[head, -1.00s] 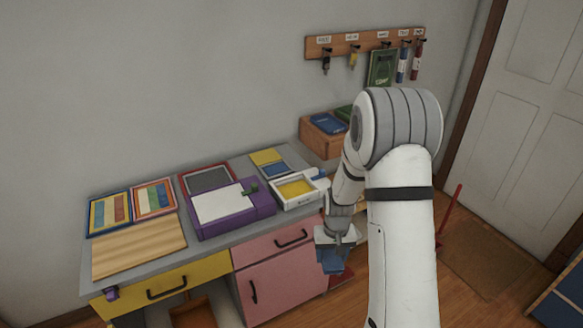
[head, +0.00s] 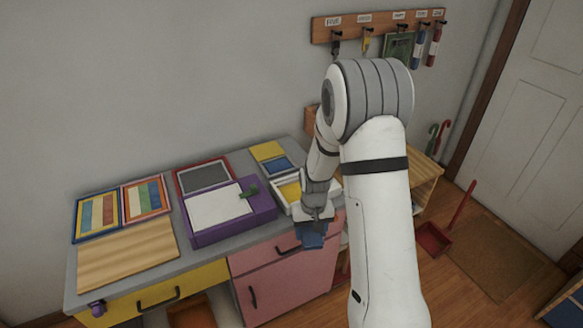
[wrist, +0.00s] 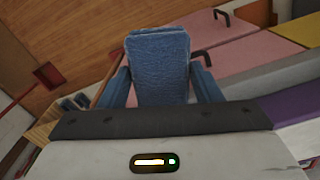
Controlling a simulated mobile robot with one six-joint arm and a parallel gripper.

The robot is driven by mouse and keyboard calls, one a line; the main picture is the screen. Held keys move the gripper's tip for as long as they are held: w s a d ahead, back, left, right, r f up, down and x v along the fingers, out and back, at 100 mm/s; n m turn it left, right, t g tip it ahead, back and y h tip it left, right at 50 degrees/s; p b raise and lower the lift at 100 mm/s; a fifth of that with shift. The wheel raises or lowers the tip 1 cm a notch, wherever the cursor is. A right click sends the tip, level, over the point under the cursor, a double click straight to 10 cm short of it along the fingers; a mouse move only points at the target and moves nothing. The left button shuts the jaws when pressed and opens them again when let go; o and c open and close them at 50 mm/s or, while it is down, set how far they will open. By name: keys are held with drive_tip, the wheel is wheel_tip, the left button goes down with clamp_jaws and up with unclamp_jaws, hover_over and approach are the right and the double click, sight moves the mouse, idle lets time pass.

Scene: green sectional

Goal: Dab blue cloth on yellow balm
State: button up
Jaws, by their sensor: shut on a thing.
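The blue cloth (wrist: 158,65) is pinched in my gripper (wrist: 160,88), filling the space between the fingers in the wrist view. In the head view the cloth (head: 311,236) hangs below my gripper (head: 314,222), in front of the counter's right part. The yellow balm (head: 290,191) lies in a white tray (head: 281,204) on the counter, just behind and left of my gripper. My arm hides the tray's right part. The cloth looks apart from the balm.
A purple box (head: 232,228) with a white top stands left of the tray. The grey counter (head: 203,262) has pink and yellow drawers with black handles. A red dustpan (head: 434,238) is on the floor at right.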

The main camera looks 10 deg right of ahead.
drive_tip(key=shift+w, duration=0.15)
drive_tip(key=shift+w, duration=0.1)
